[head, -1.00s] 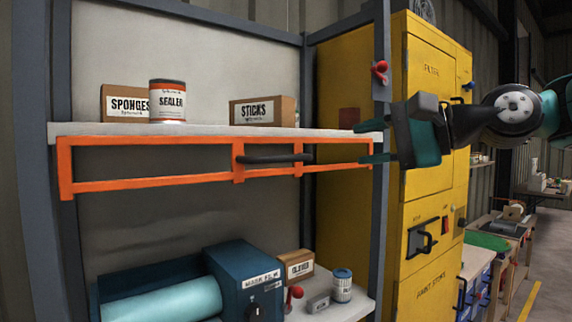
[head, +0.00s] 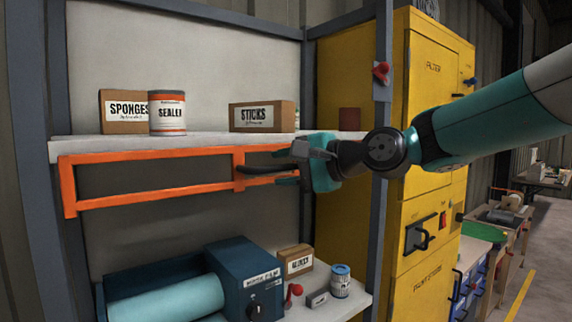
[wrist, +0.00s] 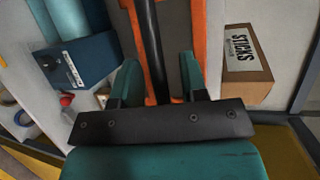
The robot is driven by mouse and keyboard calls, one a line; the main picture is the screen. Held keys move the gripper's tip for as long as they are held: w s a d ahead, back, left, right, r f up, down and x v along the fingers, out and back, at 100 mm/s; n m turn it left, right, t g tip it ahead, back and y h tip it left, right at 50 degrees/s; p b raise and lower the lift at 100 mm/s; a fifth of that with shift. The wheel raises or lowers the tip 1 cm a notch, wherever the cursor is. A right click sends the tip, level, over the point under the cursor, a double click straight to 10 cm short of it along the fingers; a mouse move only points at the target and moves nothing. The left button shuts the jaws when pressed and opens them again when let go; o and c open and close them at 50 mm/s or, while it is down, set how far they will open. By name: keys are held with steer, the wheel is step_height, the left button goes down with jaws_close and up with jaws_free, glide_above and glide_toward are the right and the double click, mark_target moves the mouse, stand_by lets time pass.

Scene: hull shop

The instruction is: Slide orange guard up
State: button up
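The orange guard (head: 150,154) is a rectangular frame hanging just below the edge of the upper shelf. Its black bar handle (head: 255,170) sits on the front, right of the guard's middle. My gripper (head: 283,168) is at the right end of this handle. In the wrist view the handle (wrist: 150,40) runs between the two teal fingers of my gripper (wrist: 160,70), with gaps on both sides. The orange guard (wrist: 188,25) shows behind it. The gripper is open around the handle. My arm hides the guard's right end in the head view.
The upper shelf (head: 205,142) holds a sponges box (head: 122,111), a sealer can (head: 167,113) and a sticks box (head: 262,116). A blue machine (head: 243,270) and small items stand on the lower shelf. A grey post (head: 382,220) and yellow cabinet (head: 432,190) are at right.

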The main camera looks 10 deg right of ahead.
jaws_close()
step_height(320, 180, up, 10)
steer(key=p, duration=0.6)
steer(key=shift+f+p, duration=0.15)
steer(key=shift+p, duration=0.2)
jaws_free()
steer(key=shift+f, duration=0.1)
